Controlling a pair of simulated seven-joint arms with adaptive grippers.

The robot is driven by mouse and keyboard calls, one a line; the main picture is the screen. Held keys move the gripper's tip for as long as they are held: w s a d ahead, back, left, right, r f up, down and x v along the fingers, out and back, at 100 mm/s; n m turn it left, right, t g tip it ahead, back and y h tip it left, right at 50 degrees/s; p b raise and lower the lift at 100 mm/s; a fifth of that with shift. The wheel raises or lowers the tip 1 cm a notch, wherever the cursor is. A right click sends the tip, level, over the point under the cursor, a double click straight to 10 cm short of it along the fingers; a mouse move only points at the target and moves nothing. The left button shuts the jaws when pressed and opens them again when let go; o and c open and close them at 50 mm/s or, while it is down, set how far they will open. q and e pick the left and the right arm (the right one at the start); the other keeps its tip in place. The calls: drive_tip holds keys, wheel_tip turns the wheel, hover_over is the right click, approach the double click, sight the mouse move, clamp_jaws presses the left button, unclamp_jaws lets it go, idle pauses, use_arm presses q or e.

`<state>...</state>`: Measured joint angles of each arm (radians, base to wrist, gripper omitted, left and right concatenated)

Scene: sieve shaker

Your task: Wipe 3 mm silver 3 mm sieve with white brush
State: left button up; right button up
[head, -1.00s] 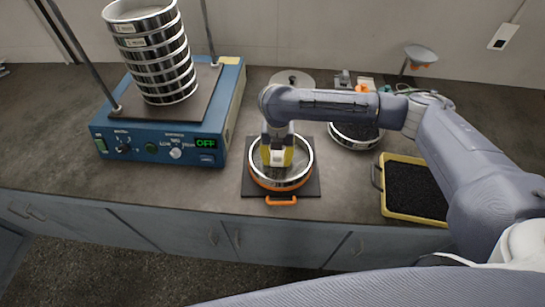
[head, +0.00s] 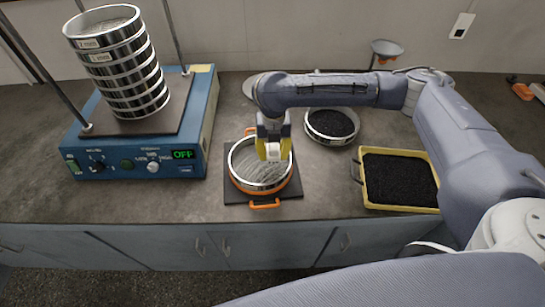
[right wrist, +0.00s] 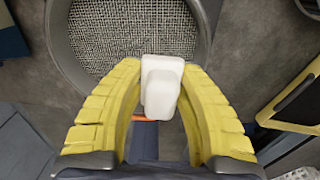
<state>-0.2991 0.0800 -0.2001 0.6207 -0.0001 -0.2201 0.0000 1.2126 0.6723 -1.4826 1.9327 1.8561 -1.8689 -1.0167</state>
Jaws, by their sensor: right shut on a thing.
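The silver sieve (head: 243,161) with mesh sits in an orange holder with a handle (head: 264,204) on a dark mat (head: 236,195). Its mesh also shows in the right wrist view (right wrist: 125,35). My right gripper (head: 273,149) is over the right part of the sieve. Its yellow fingers are shut on the white brush (right wrist: 161,88), which also shows in the head view (head: 273,153). I cannot tell whether the brush touches the mesh. My left gripper is not in view.
A blue shaker (head: 130,162) with a sieve stack (head: 125,70) stands at left, its display reading OFF. A pan of black grains (head: 333,124) is behind the sieve. A yellow tray (head: 402,207) of black grains is at right.

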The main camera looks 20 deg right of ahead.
sight(273, 145)
drive_tip(key=shift+r, duration=1.8)
